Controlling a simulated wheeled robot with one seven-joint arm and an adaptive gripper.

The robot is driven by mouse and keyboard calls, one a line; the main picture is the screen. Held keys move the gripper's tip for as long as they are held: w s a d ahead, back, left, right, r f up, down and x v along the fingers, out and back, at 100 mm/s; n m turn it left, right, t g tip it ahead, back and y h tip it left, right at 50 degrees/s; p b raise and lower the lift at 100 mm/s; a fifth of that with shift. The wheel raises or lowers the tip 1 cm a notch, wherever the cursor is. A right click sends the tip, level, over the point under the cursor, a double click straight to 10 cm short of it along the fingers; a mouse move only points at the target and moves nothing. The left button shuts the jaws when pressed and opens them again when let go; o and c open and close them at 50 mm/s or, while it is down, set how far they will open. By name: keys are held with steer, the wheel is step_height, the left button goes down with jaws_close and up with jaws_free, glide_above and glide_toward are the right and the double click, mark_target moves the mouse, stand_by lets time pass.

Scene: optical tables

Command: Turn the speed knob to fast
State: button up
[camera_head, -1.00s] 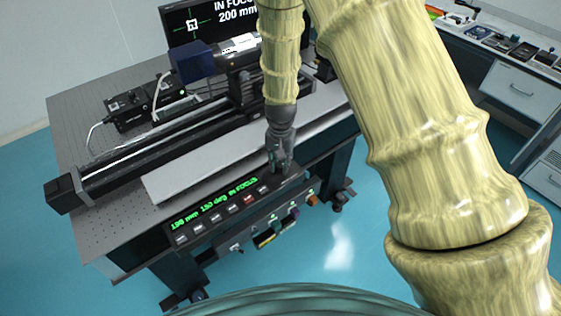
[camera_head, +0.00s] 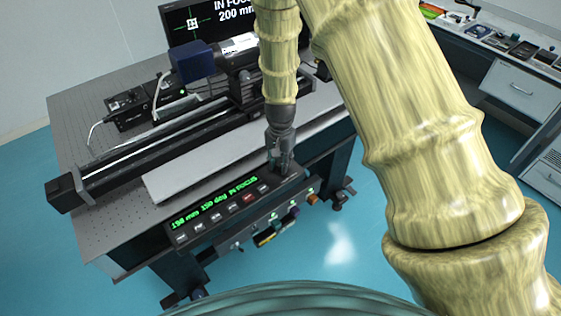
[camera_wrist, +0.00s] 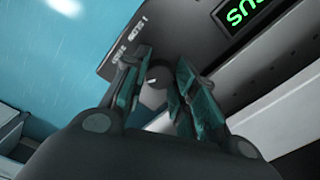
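The speed knob (camera_wrist: 158,76) is a small dark round knob with a pale mark, at the right end of the black control panel (camera_head: 212,222). In the wrist view it sits between the two teal-padded fingers of my gripper (camera_wrist: 160,82). The fingers are spread, one on each side of it, and I cannot make out firm contact. In the head view my gripper (camera_head: 279,165) points down at the panel's right end and hides the knob.
Green display text on the panel ends in "IN FOCUS". A row of buttons (camera_head: 248,197), one red, lies left of my gripper. A grey plate (camera_head: 200,165), a rail and a camera-like device (camera_head: 235,55) stand behind. A monitor (camera_head: 200,22) is at the back.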

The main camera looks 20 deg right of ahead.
mark_target(280, 163)
stand_by(0.3)
step_height(280, 163, up, 12)
stand_by(0.7)
stand_by(0.4)
